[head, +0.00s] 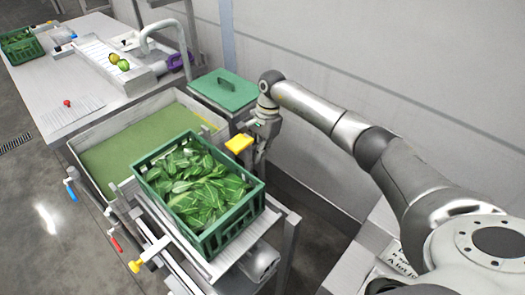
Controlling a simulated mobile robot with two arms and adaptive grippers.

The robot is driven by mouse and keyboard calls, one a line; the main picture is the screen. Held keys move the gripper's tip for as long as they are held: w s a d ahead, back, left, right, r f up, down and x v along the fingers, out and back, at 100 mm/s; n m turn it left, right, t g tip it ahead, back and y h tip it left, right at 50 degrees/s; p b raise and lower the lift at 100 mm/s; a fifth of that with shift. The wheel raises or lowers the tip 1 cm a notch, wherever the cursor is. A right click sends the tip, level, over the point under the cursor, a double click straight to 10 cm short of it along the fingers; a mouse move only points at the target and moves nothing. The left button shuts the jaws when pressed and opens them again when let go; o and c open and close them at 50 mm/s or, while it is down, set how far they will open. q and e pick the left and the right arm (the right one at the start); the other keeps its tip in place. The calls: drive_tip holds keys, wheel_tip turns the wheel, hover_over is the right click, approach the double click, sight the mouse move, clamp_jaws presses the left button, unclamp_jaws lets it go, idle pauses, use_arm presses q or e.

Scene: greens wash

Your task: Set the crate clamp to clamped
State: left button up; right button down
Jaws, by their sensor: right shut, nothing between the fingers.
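A green crate (243,221) full of leafy greens (200,180) sits on a metal stand at the front of the wash basin. A yellow handle (239,143) shows just behind the crate's far right corner; it looks like the crate clamp, but I cannot tell its setting. My right gripper (259,155) points down just right of the yellow handle, shut and empty. I cannot tell whether it touches the handle. My left gripper is out of view.
The basin of green water (110,158) lies behind the crate. A green lidded bin (222,90) stands close behind my right gripper. Yellow (135,265), red (116,244) and blue (70,189) valve handles stick out at the front left. A wall runs along the right.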

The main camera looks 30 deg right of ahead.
sight(249, 162)
drive_tip(key=a, duration=0.2)
drive_tip(key=s+a, duration=0.1)
drive_tip(key=a, duration=0.1)
drive_tip(key=shift+s+b, duration=0.2)
drive_tip(key=shift+b, duration=0.15)
drive_tip(key=shift+d+r, duration=0.1)
drive_tip(key=shift+r, duration=0.05)
drive_tip(key=v, duration=1.1)
drive_tip(key=shift+d+r, duration=0.2)
drive_tip(key=shift+r, duration=0.1)
